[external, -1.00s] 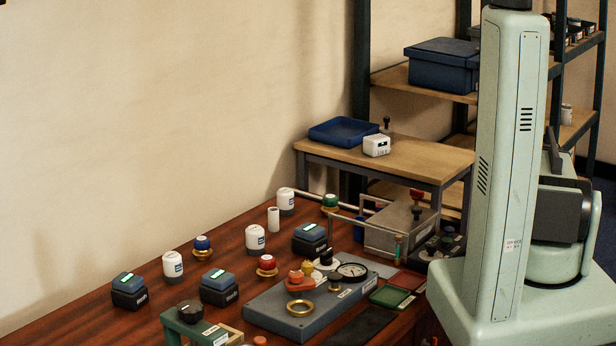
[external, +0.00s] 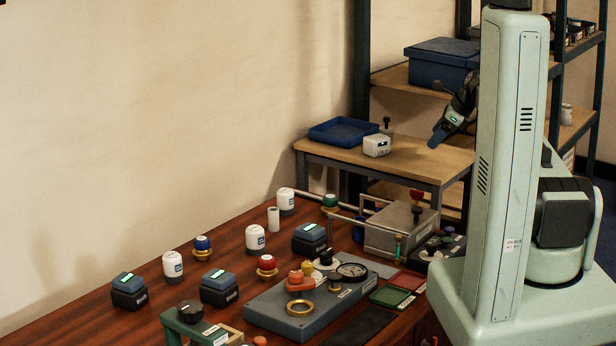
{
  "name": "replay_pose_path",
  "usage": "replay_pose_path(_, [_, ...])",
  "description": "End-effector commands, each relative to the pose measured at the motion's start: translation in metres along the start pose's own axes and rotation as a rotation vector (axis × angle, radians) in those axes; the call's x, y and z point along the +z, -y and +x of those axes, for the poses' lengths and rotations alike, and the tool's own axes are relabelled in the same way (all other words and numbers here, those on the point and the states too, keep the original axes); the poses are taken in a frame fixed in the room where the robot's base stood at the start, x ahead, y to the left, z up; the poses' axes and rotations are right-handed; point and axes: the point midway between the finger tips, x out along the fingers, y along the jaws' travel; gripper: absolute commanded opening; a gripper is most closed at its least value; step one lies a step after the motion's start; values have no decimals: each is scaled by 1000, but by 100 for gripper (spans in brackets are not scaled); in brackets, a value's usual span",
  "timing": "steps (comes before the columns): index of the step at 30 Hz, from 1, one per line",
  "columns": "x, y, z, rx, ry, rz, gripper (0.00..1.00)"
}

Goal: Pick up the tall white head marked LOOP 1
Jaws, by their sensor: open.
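My gripper (external: 434,142) shows beside my column, tilted down to the left. It is open and empty, above the wooden side table and apart from all the heads.
A manifold block (external: 290,318) with a gauge, dark boxes with green displays (external: 129,290), coloured knobs (external: 267,265) and a plain white cylinder (external: 273,220) crowd the bench. A blue tray (external: 343,131) and white box (external: 376,146) sit on the side table (external: 420,158).

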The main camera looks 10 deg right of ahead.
Motion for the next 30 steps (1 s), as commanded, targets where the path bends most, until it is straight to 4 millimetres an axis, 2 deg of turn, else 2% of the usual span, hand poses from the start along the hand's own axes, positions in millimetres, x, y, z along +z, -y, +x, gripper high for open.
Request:
replay_pose_path(1, [23,6,7,-8,-36,-37,78])
replay_pose_path(9, [124,16,23,-95,-231,-203,78])
replay_pose_path(14, [179,17,25,-157,-310,-283,78])
replay_pose_path(17, [208,10,28,-180,-346,-319,78])
replay_pose_path(20, [229,-13,40,-155,-367,-332,78])
replay_pose_path(23, [246,-48,60,-94,-380,-328,78])
replay_pose_path(26, [263,-90,81,-23,-399,-324,78])
replay_pose_path(30, [289,-158,108,86,-439,-321,78])
